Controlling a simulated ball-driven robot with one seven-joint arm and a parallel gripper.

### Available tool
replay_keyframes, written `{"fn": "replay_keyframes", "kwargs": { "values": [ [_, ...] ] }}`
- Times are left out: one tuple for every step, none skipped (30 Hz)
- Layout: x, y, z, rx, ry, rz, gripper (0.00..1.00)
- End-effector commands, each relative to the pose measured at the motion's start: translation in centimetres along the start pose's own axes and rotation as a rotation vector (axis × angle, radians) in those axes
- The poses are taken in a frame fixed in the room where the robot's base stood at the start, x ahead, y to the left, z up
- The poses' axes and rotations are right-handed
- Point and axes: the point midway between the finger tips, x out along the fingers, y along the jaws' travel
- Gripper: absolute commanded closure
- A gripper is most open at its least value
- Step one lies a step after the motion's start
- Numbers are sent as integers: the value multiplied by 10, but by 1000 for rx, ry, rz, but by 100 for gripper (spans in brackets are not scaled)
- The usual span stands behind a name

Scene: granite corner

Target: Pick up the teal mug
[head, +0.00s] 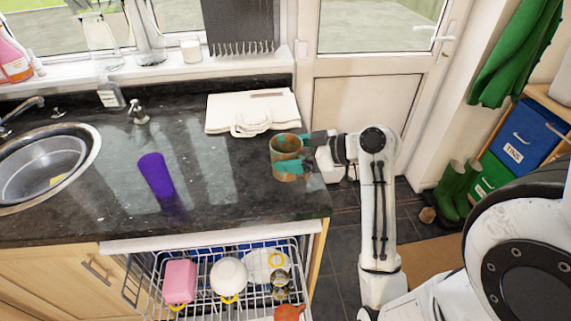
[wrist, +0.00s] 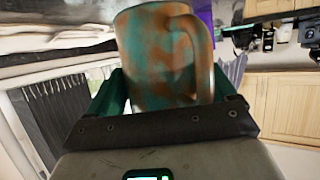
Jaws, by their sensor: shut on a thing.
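The teal mug (head: 286,152) has brown, rust-like patches and stands near the right end of the dark granite counter in the head view. My gripper (head: 297,151) reaches it from the right and is shut on it. In the wrist view the mug (wrist: 157,62) fills the space between the fingers of my gripper (wrist: 170,98), with its handle toward the right. Its lower part is hidden by the gripper. I cannot tell whether its base touches the counter.
A purple cup (head: 156,175) stands on the counter to the left. White chopping boards (head: 252,110) lie behind the mug. A sink (head: 45,160) is at the far left. An open dishwasher rack (head: 210,258) with dishes sits below the counter's front edge.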

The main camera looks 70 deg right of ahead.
Motion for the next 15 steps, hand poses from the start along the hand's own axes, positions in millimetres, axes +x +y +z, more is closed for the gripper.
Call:
{"fn": "replay_keyframes", "kwargs": {
  "values": [
    [-14, -2, -9, -7, 4, 6, 57],
    [-22, -5, -14, -8, 4, 6, 57],
    [-33, -7, -20, -8, 5, 7, 57],
    [-41, -9, -25, -8, 4, 8, 57],
    [-50, -12, -23, -5, 3, 9, 57],
    [-61, -17, -22, -4, 1, 7, 57],
    [-69, -19, -22, -3, 1, 8, 57],
    [-77, -22, -23, -3, 2, 8, 57],
    [-87, -26, -24, -3, 0, 7, 57],
    [-96, -28, -29, 0, 0, 6, 57],
    [-103, -30, -30, 2, -1, 5, 57],
    [-111, -33, -30, 1, -1, 4, 57],
    [-114, -35, -31, 1, -1, 1, 57],
    [-116, -36, -31, 1, -1, 1, 57],
    [-119, -37, -31, 2, -1, 0, 57]
  ]
}}
